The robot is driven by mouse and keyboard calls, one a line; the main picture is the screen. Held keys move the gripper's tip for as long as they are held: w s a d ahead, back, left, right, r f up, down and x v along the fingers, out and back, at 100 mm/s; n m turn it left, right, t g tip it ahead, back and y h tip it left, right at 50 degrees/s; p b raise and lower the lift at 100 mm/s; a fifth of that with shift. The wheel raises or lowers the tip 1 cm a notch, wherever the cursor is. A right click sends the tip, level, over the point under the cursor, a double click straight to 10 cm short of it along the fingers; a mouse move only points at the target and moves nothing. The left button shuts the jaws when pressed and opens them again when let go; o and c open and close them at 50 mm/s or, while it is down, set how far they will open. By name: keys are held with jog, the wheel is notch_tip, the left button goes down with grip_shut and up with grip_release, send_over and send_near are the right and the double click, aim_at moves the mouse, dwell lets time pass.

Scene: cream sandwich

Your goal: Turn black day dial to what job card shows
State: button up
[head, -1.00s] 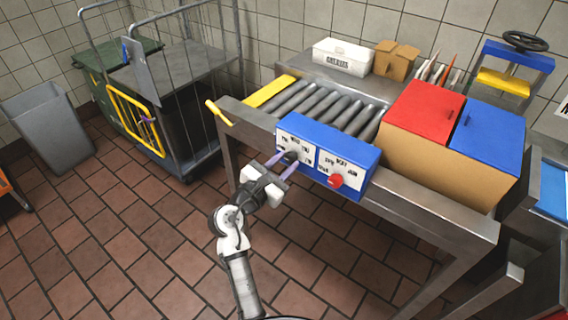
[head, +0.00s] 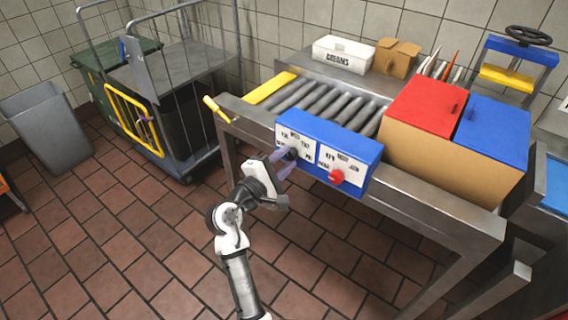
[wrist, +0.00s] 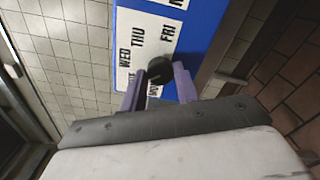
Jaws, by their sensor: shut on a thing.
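The black day dial (wrist: 160,70) sits on a white plate with day labels; WED, THU and FRI read clearly in the wrist view. In the head view the dial (head: 291,154) is on the left half of a blue box (head: 338,137), partly hidden by my fingers. My gripper (wrist: 158,82) has its purple fingers on either side of the dial, shut on it. In the head view my gripper (head: 285,158) reaches it from the front left, visibly rolled. I cannot tell which day the dial points to. No job card is readable.
A red knob (head: 337,176) is on the right half of the box. A roller conveyor (head: 318,103) lies behind it. Red-lidded (head: 428,104) and blue-lidded (head: 492,130) bins stand to the right. A wire cart (head: 180,85) stands at left. Floor around my arm is clear.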

jog(key=m, duration=0.1)
jog(key=m+b, duration=0.2)
jog(key=shift+f+m, duration=0.25)
jog(key=shift+m, duration=0.15)
jog(key=m+b, duration=0.2)
jog(key=m, duration=0.1)
jog(key=shift+m+b, duration=0.3)
jog(key=shift+b, duration=0.05)
jog(key=m+b, duration=0.2)
jog(key=m, duration=0.1)
jog(key=shift+f+m+b, duration=0.1)
jog(key=shift+m+b, duration=0.2)
jog(key=shift+b, duration=0.1)
jog(key=m+b, duration=0.3)
jog(key=shift+m, duration=0.3)
jog(key=m+b, duration=0.5)
jog(key=m, duration=0.1)
jog(key=shift+a+m+b, duration=0.1)
jog(key=shift+m+b, duration=1.8)
jog(key=shift+m, duration=0.5)
jog(key=shift+r, duration=0.2)
jog(key=o, duration=1)
jog(key=shift+c, duration=0.2)
